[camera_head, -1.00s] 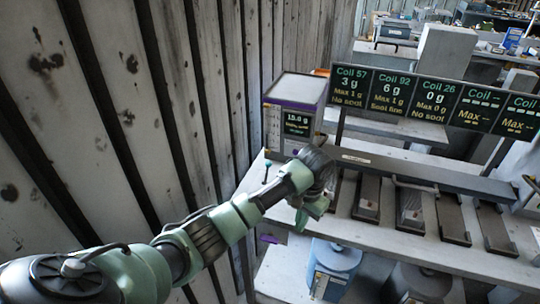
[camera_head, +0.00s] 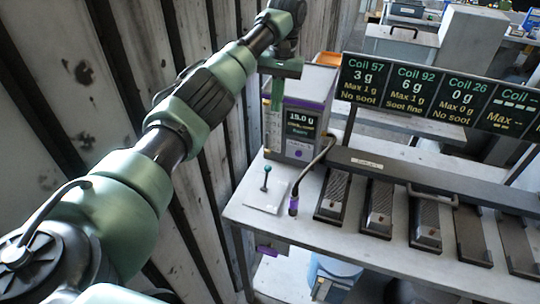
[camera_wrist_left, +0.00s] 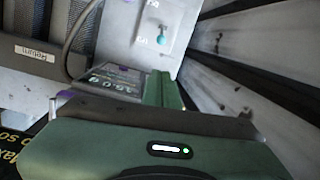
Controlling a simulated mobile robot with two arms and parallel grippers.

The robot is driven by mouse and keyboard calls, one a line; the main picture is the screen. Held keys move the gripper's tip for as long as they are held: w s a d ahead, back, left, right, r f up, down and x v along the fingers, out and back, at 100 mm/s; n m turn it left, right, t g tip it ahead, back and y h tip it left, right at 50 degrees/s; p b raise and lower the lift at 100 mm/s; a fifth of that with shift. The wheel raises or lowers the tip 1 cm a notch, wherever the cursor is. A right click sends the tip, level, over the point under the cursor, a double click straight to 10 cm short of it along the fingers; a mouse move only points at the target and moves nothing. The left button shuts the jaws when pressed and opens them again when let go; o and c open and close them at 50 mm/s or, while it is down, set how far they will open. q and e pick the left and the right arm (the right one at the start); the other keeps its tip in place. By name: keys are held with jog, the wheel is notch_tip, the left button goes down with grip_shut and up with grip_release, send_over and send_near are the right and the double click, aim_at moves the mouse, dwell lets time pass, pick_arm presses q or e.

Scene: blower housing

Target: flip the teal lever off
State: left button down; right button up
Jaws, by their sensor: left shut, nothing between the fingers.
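The teal lever (camera_head: 266,171) is a small round teal knob on a thin stem, standing roughly upright from a pale plate (camera_head: 258,207) at the table's left end. In the left wrist view the lever (camera_wrist_left: 162,35) shows beyond the fingertips on its plate, beside small labels too small to read. My left gripper (camera_head: 276,104) points down in front of the display box, above and behind the lever and apart from it. Its green fingers (camera_wrist_left: 163,88) are shut together with nothing between them. My right gripper is not in view.
A purple-trimmed box (camera_head: 303,121) reading 15.0 g stands behind the lever. A cable with a purple end (camera_head: 294,206) lies right of the plate. Several dark trays (camera_head: 378,206) line the table under the coil signs (camera_head: 413,87). A plank wall (camera_head: 150,50) is close on the left.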

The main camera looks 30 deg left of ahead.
pick_arm(q)
jog(key=p, duration=0.3)
send_over(266, 178)
jog(key=w+a, duration=0.2)
jog(key=w, duration=0.3)
jog(key=f, duration=1.8)
jog(key=shift+s+d+f, duration=0.15)
jog(key=shift+d+f, duration=0.05)
jog(key=shift+f, duration=0.9)
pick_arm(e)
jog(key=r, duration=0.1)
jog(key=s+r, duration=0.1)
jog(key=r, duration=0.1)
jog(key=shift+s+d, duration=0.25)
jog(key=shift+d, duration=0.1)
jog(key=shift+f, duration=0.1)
